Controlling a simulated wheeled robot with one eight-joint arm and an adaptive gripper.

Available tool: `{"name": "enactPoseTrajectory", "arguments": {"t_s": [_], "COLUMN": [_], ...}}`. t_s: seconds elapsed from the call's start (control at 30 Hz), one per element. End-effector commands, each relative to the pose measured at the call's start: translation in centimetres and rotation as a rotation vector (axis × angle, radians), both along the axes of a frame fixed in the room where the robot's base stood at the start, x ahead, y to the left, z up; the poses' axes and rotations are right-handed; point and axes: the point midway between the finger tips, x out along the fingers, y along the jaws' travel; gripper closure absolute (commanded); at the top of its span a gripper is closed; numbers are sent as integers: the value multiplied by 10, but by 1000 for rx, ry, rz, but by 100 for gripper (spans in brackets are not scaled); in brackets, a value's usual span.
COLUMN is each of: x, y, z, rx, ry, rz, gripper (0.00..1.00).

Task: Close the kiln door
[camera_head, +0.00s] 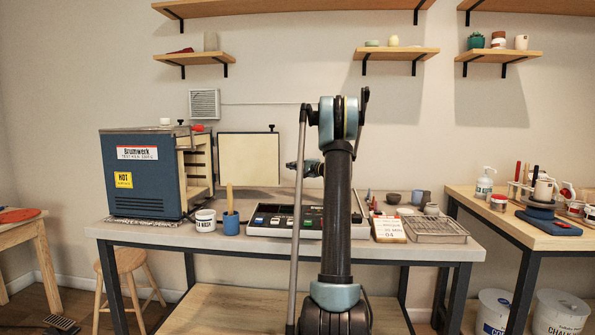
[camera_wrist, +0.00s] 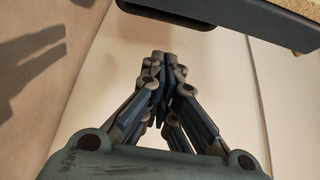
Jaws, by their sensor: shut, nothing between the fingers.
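The kiln (camera_head: 143,182) is a blue box with "Brumwerk" and "HOT" labels, at the left end of the workbench. Its opening is on its right side, with pale slotted lining showing. The kiln door (camera_head: 249,160) stands open to the right of the opening, its cream inner face towards the head camera. My gripper (camera_head: 291,165) is right of the door, pointing left, with a small gap between them in the picture; I cannot tell the depth. In the wrist view my gripper (camera_wrist: 162,60) has its fingers together and empty.
A white mug (camera_head: 205,221) and a blue tool cup (camera_head: 231,224) stand in front of the door. A control panel (camera_head: 268,220) lies on the workbench below my gripper. A wire rack (camera_head: 436,230) and bowls are to the right. Shelves (camera_head: 195,58) hang above.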

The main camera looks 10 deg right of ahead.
Motion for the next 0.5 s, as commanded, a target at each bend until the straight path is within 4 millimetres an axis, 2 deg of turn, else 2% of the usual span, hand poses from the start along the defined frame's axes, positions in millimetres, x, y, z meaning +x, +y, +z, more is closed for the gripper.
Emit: {"name": "enactPoseTrajectory", "arguments": {"t_s": [0.1, 0.3, 0.5], "x": [15, 36, 9], "y": [16, 34, 36], "z": [0, 0, 0], "rx": [0, 0, 0], "ry": [0, 0, 0], "rz": [3, 3, 1], "gripper": [100, 100, 100]}}
